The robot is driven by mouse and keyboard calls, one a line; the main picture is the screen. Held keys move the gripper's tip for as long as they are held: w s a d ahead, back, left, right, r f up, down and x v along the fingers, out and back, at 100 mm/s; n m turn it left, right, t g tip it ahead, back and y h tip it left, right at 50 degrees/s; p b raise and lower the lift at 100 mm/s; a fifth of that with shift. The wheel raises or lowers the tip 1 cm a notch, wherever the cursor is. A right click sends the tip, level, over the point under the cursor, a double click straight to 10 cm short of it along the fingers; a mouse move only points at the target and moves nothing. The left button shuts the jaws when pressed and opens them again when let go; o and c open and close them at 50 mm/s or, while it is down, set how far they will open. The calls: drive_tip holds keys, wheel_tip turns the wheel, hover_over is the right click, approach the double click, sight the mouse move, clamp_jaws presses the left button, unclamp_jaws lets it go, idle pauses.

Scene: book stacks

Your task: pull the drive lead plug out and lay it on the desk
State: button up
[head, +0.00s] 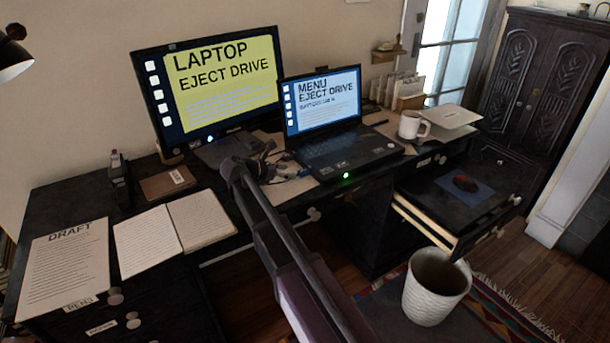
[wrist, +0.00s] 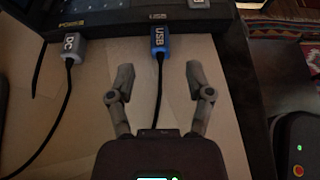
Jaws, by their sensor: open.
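The drive lead plug appears to be the blue plug marked USB (wrist: 159,44). It sits in the laptop's side port in the wrist view, its black lead trailing down between my fingers. My gripper (wrist: 159,76) is open, with one finger on each side of the lead and the tips just short of the plug. Nothing is between the fingers but the lead. In the head view, my gripper (head: 262,165) is beside the left side of the open laptop (head: 335,143), and the plug is not clear there. The desk (head: 75,192) is dark.
A grey DC plug (wrist: 69,48) with its own lead is left of the blue plug. A dark device with a green light (wrist: 296,160) is at the lower right. A monitor (head: 215,85), open notebook (head: 175,232) and mug (head: 412,126) stand around. A drawer (head: 460,208) is open.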

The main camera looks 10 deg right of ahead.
sight(299, 173)
drive_tip(key=shift+b+x, duration=1.1)
drive_tip(key=shift+x, duration=2.05)
clamp_jaws()
drive_tip(key=shift+s+a, duration=0.1)
drive_tip(key=shift+a, duration=0.25)
drive_tip(key=shift+s+a, duration=0.1)
drive_tip(key=shift+a, duration=0.25)
drive_tip(key=shift+s+a, duration=0.15)
drive_tip(key=shift+a, duration=0.15)
drive_tip(key=shift+s+a, duration=0.2)
drive_tip(key=shift+a, duration=0.5)
